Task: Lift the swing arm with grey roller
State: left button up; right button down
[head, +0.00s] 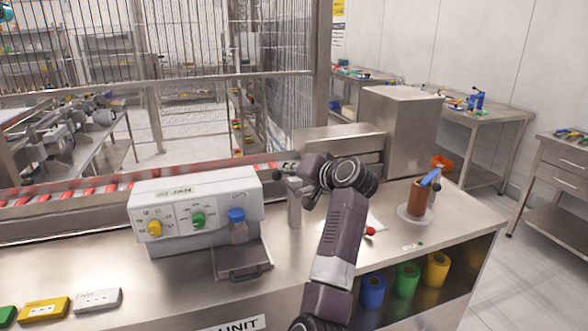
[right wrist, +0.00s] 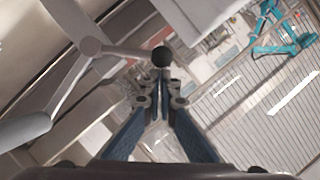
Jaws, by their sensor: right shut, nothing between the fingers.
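The swing arm (right wrist: 88,50) shows in the right wrist view as a bent, pale metal arm. Its grey roller (right wrist: 25,128) is at the lower left, and a dark ball knob (right wrist: 162,55) is at its other end. My right gripper (right wrist: 160,85) is shut and empty, its fingertips just below the knob in that view; I cannot tell whether they touch it. In the head view my right gripper (head: 291,169) is above the counter beside the conveyor, and my wrist hides much of this spot. My left gripper is not in view.
A metal housing (head: 400,132) stands behind my wrist. A brown cylinder (head: 419,199) stands at right.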

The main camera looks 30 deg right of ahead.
jog(key=shift+w+a+f+n+g+h+p, duration=0.1)
jog(key=shift+a+f+n+g+h+p, duration=0.15)
jog(key=shift+a+n+p, duration=0.3)
jog(key=shift+a+f+n+g+h+p, duration=0.15)
jog(key=shift+a+n+h+p, duration=0.25)
jog(key=shift+a, duration=0.2)
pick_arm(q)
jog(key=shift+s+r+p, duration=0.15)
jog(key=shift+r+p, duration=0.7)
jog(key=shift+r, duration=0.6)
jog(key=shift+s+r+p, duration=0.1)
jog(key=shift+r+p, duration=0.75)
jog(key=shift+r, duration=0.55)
pick_arm(e)
jog(key=shift+w+a+f+n+g+h, duration=0.15)
jog(key=shift+a+f+n+h, duration=0.2)
jog(key=shift+a+f+n, duration=0.25)
jog(key=shift+w+a+f+n+g+h, duration=0.1)
jog(key=shift+w+a+f+n+h, duration=0.1)
jog(key=shift+a+f+n+h, duration=0.4)
jog(key=shift+w+a+f+n+g+h, duration=0.15)
jog(key=shift+a+f+n, duration=0.15)
jog(key=shift+f, duration=0.75)
